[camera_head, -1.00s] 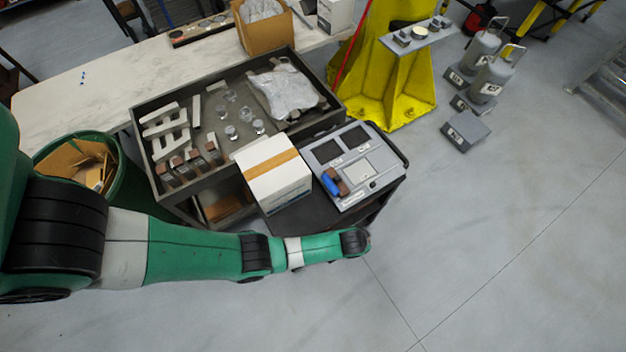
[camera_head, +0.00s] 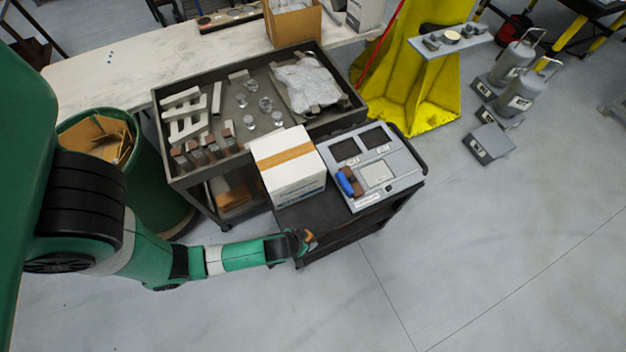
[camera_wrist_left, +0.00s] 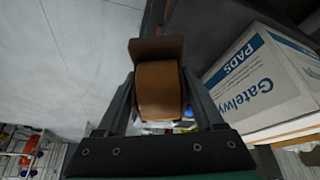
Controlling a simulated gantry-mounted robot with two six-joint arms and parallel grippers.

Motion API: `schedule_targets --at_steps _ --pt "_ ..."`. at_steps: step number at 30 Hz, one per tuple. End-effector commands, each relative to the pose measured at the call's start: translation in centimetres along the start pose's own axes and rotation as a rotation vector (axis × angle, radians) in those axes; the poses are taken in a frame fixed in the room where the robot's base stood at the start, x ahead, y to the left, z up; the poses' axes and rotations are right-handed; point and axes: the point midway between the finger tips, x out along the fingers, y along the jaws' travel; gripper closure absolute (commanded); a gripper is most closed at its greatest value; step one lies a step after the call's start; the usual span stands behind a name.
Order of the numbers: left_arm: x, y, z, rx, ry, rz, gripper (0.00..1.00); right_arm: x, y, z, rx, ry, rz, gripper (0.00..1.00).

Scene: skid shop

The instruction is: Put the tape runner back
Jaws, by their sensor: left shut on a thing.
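My left gripper (camera_wrist_left: 157,100) is shut on a brown thing that looks like the tape runner (camera_wrist_left: 158,88), with a rounded tan body and a darker brown plate at its far end. In the head view the tape runner shows only as a small orange-brown patch (camera_head: 308,238) at the tip of my left gripper (camera_head: 300,242). It is held by the near left edge of the black cart (camera_head: 325,215), below the white box in the picture. My right gripper is not in view.
A white box with a tan stripe (camera_head: 290,180) stands on the cart, close to the right in the wrist view (camera_wrist_left: 262,88). Beside it is a grey panel (camera_head: 400,160) carrying a blue-and-brown item (camera_head: 347,184). A green bin (camera_head: 150,180) stands left.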

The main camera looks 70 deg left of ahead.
Motion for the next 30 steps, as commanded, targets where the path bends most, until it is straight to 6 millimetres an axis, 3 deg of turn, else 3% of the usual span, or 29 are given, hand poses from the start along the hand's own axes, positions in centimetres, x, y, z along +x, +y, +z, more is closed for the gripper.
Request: schedule_targets --at_steps 1,5,7,10,18,21,26,30 --pt "2.0 -0.7 -0.6 -0.015 0.006 -0.003 1.0 -1.5 0.0 1.4 0.0 -0.001 0.0 0.08" --pt "4.8 -2.5 -3.0 -0.013 0.007 -0.003 1.0 -3.0 0.0 2.8 0.0 -0.001 0.0 0.08" --pt "7.2 -3.1 -3.1 -0.007 0.005 -0.001 1.0 -4.6 0.0 4.2 0.0 0.0 0.0 0.08" --pt "9.3 -3.8 -3.7 -0.004 0.004 -0.001 1.0 -5.9 0.0 5.4 0.0 -0.001 0.0 0.08" --pt "10.3 -4.4 -4.4 0.001 0.002 0.001 1.0 -6.3 0.0 5.8 0.0 0.0 0.0 0.08" --pt "12.0 -4.8 -4.4 -0.001 0.003 0.0 1.0 -7.4 0.0 6.8 0.0 0.001 0.0 0.08" --pt "13.9 -4.7 -3.3 0.002 -0.001 0.0 1.0 -7.8 0.0 7.2 0.0 0.0 0.0 0.08" --pt "14.0 -4.7 -3.3 0.002 0.003 0.001 1.0 -7.7 0.0 7.1 0.0 0.0 0.0 0.08"
